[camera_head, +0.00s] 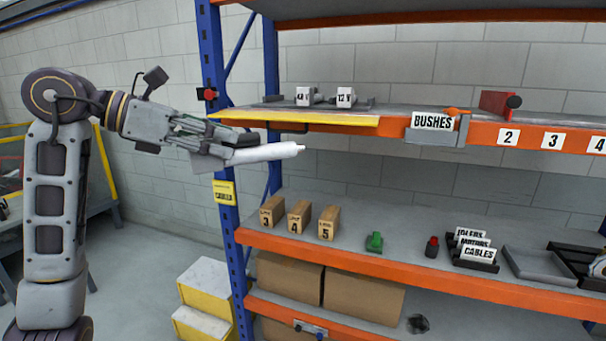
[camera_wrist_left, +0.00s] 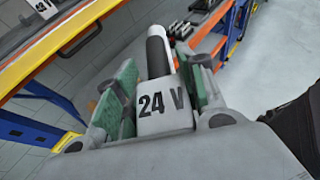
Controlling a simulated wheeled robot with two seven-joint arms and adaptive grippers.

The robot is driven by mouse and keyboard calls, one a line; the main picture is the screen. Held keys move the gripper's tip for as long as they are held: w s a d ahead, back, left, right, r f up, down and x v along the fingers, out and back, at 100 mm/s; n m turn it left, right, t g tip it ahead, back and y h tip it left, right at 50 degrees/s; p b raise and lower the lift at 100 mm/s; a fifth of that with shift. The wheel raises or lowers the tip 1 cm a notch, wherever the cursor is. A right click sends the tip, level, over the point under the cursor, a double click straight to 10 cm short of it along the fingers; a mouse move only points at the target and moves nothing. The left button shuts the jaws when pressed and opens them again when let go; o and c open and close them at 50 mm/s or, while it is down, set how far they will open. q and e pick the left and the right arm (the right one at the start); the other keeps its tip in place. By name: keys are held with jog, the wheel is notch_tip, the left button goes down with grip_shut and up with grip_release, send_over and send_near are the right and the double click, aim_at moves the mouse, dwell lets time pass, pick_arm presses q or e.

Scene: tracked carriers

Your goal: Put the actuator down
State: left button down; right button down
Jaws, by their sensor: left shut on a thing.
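The actuator (camera_head: 265,153) is a white cylinder with a thin pale rod tip, lying roughly level in the air just in front of the upper shelf's left end. My left gripper (camera_head: 232,148) is shut on it. In the left wrist view the actuator (camera_wrist_left: 165,116) has a white block marked "24 V" between the green-padded fingers (camera_wrist_left: 158,100), with a dark and white rod reaching away. My right gripper is not in view.
The upper shelf (camera_head: 400,118) has a yellow strip (camera_head: 300,118) at its front left, with labelled holders "12 V" (camera_head: 345,98) behind. A BUSHES sign (camera_head: 432,121) and a red item (camera_head: 498,103) stand right. A blue post (camera_head: 213,80) rises close by. The lower shelf holds boxes (camera_head: 299,216).

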pick_arm(q)
jog(key=w+a+f+n+t, duration=0.1)
jog(key=a+f, duration=0.2)
jog(key=f, duration=0.7)
jog(key=w+a+f+t, duration=0.1)
jog(key=a+f, duration=0.2)
jog(key=f, duration=0.8)
jog(key=s+f, duration=0.3)
jog(key=f, duration=0.7)
jog(key=s+f+y, duration=0.1)
jog(key=s+f, duration=0.2)
jog(key=f, duration=0.7)
jog(key=shift+a+f, duration=0.15)
jog(key=shift+f, duration=0.05)
jog(key=shift+f+n, duration=0.1)
jog(key=shift+n, duration=0.2)
jog(key=shift+s+f+n+t+y, duration=0.25)
jog(key=shift+f+n+t+y, duration=0.45)
jog(key=shift+f+n, duration=0.2)
jog(key=shift+s+f+n+t+y, duration=0.3)
jog(key=shift+f+n+t+y, duration=0.25)
jog(key=shift+f+n+y, duration=0.3)
jog(key=shift+s+f+n+t+y, duration=0.25)
jog(key=shift+f+n+t+y, duration=0.45)
jog(key=shift+f, duration=0.3)
